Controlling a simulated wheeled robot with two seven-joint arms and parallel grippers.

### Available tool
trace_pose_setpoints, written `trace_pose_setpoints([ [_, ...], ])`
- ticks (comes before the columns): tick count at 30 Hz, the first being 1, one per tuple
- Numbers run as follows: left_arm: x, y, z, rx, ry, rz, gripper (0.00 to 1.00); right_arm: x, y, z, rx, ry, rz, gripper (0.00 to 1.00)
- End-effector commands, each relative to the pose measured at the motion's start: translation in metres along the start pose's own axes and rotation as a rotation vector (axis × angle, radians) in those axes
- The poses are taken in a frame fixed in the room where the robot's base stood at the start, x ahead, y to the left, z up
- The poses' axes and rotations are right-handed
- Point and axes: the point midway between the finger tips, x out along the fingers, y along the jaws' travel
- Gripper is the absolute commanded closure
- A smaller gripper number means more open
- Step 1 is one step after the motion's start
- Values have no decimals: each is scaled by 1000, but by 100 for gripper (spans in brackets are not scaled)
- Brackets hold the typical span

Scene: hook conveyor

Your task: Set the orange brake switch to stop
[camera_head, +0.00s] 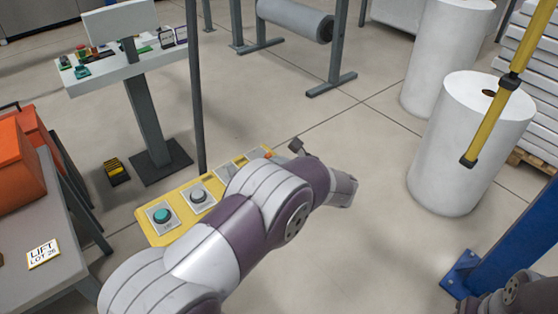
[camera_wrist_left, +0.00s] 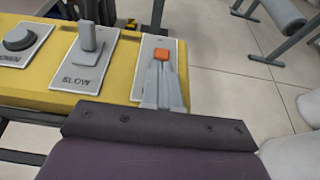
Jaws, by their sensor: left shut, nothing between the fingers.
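The yellow control panel (camera_head: 180,233) stands left of centre in the head view, partly behind my left arm. The orange brake switch (camera_wrist_left: 166,54) is at the panel's right end in the wrist view. Its orange top shows just beyond my fingertips; its base and the label on its plate are hidden. A little orange also shows in the head view (camera_head: 267,155). My left gripper (camera_wrist_left: 163,66) is shut and empty, its grey fingers close in front of the switch; I cannot tell whether they touch it. My right gripper is out of view; only dark arm parts show at lower right.
The panel also carries a SLOW lever (camera_wrist_left: 88,38), a dark DOWN button (camera_wrist_left: 19,38) and a teal button (camera_head: 162,214). A dark post (camera_head: 195,90) rises behind the panel. White rolls (camera_head: 470,145) and a yellow bar (camera_head: 497,105) are at right. Floor between is clear.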

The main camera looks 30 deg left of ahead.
Motion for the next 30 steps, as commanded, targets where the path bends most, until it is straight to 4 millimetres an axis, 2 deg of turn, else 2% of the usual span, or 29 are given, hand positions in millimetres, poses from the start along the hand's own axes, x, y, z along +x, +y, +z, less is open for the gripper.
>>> trace_pose_setpoints([
  [30, 2, 0, 11, -1, 140, 0, 100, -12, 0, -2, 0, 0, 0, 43],
])
